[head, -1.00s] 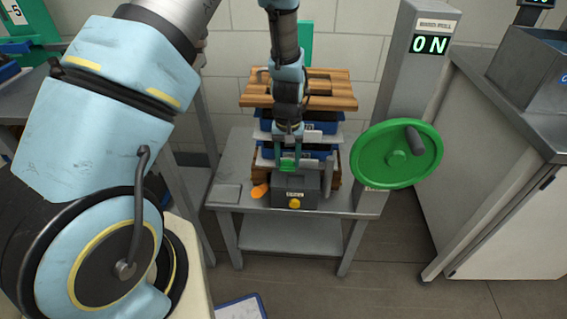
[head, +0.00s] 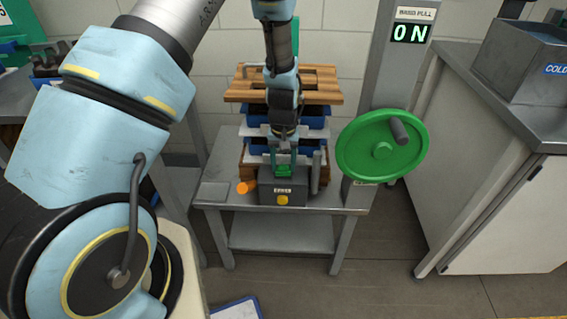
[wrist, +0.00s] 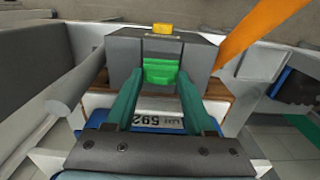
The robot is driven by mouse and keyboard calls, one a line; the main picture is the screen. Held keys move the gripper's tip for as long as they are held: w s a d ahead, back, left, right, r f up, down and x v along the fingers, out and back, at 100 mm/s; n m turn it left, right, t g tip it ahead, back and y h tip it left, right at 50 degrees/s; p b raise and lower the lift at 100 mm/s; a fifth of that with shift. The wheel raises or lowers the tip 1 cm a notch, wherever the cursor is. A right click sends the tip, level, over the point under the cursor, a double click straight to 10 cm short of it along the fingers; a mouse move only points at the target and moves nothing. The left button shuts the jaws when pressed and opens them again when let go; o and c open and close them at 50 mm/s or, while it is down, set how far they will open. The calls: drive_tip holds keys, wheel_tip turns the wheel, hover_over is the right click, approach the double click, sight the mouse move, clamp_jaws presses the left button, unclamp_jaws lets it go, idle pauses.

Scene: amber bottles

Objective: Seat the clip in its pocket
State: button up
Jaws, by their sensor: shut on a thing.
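A small bright green clip (wrist: 161,71) is between the two dark teal fingers of my gripper (wrist: 160,95), which are shut on it. In the head view the clip (head: 284,171) is at the top of a dark grey box with a yellow knob (head: 282,200). In the wrist view the clip sits in or just over a gap between two upright parts of the grey box (wrist: 199,58). The pocket's inside is hidden by the clip and fingers, so I cannot tell how deep the clip sits.
An orange rod (head: 246,187) lies left of the box. Blue bins (head: 315,146) and a wooden board (head: 325,90) are behind, close to my arm. A green handwheel (head: 382,146) on a post stands to the right. The bench's left corner (head: 213,192) is clear.

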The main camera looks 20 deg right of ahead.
drive_tip(key=shift+f+b, duration=0.45)
drive_tip(key=shift+f, duration=0.2)
idle(0.4)
drive_tip(key=o, duration=1.4)
wheel_tip(320, 180, up, 11)
drive_tip(key=shift+a+b, duration=0.15)
drive_tip(key=shift+b, duration=0.6)
drive_tip(key=w+a+r+n, duration=0.1)
drive_tip(key=a+r, duration=0.3)
drive_tip(key=a, duration=0.3)
drive_tip(key=w+a+r+n, duration=0.1)
drive_tip(key=a+r, duration=0.2)
drive_tip(key=a, duration=0.4)
drive_tip(key=shift+n+t, duration=0.8)
drive_tip(key=shift+n, duration=0.1)
drive_tip(key=s+a+r, duration=0.2)
drive_tip(key=a, duration=0.3)
drive_tip(key=s+a+r, duration=0.1)
drive_tip(key=s+a, duration=0.1)
drive_tip(key=a, duration=0.3)
drive_tip(key=s+a+r+p, duration=0.1)
drive_tip(key=s+a+r, duration=0.1)
drive_tip(key=a, duration=0.4)
drive_tip(key=shift+s+r, duration=0.2)
drive_tip(key=shift+r, duration=0.1)
